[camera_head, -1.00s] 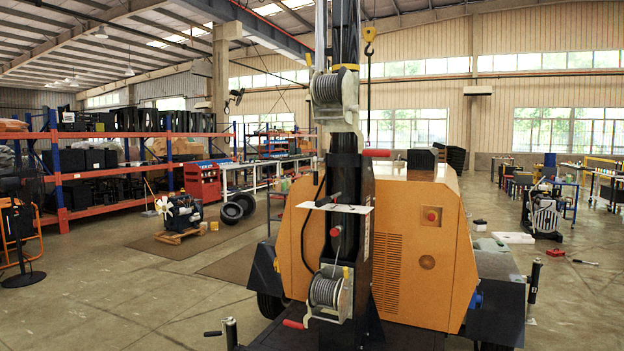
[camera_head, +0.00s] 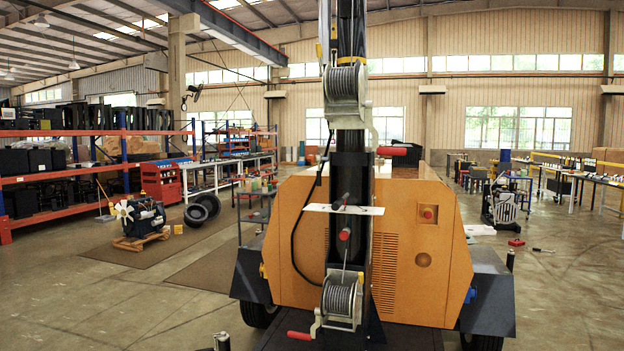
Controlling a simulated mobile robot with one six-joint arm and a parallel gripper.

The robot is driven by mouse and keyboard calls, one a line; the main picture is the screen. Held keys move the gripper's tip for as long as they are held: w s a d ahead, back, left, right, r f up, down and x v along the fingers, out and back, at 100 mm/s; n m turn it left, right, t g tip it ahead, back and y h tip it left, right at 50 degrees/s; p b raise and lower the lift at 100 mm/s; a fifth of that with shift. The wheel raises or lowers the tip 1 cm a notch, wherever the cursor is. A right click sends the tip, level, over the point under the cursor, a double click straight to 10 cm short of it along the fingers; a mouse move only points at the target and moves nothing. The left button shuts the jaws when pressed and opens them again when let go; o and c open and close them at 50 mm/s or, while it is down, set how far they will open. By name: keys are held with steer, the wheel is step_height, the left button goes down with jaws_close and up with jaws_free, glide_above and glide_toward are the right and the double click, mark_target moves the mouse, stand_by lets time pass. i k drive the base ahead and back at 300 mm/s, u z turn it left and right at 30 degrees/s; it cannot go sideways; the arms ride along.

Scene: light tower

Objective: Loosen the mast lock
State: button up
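The light tower's black mast (camera_head: 352,185) stands upright in front of an orange cabinet (camera_head: 425,250). A white plate (camera_head: 368,210) crosses the mast, with a dark handle (camera_head: 340,201) at it and a red-tipped knob (camera_head: 345,234) just below. Either could be the mast lock; I cannot tell which, nor whether it is tight. An upper winch (camera_head: 345,84) with a red crank grip (camera_head: 392,151) and a lower winch (camera_head: 340,298) with a red grip (camera_head: 299,335) are on the mast. My gripper is not in view.
The trailer's dark fenders (camera_head: 493,303) stick out on both sides of the cabinet. An engine on a pallet (camera_head: 140,221) and tyres (camera_head: 203,209) are at left, shelves (camera_head: 70,165) behind. Open floor lies left and right. Benches (camera_head: 570,172) stand at far right.

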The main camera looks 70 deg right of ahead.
mark_target(318, 159)
steer(key=i, duration=1.85)
steer(key=z, duration=4.55)
steer(key=i, duration=0.1)
steer(key=u, duration=2.75)
steer(key=i, duration=0.95)
steer(key=u, duration=0.05)
